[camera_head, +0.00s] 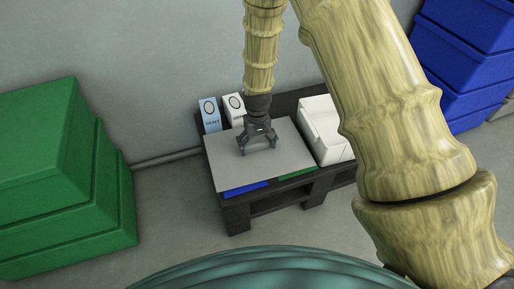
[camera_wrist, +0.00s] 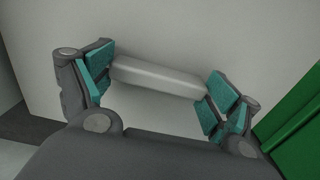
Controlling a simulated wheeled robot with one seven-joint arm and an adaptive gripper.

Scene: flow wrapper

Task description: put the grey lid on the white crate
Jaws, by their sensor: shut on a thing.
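The grey lid (camera_head: 222,168) is a flat, light panel at the left of the dark pallet-like stand. It spreads over a blue thing and a green thing, and I cannot tell whether it touches them. My gripper (camera_head: 258,146) is above the middle of the lid. In the wrist view my gripper (camera_wrist: 160,84) has its teal pads at the two ends of the lid's pale bar handle (camera_wrist: 155,77), shut on it. The white crate (camera_head: 326,138) stands at the right on the stand, beside the lid. Its inside is hardly visible.
Blue (camera_head: 246,188) and green (camera_head: 297,174) edges show under the lid's front. Two small cartons, blue (camera_head: 210,116) and white (camera_head: 234,108), stand behind it. Green boxes (camera_head: 60,170) are stacked left, blue boxes (camera_head: 455,65) right. The wall is close behind.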

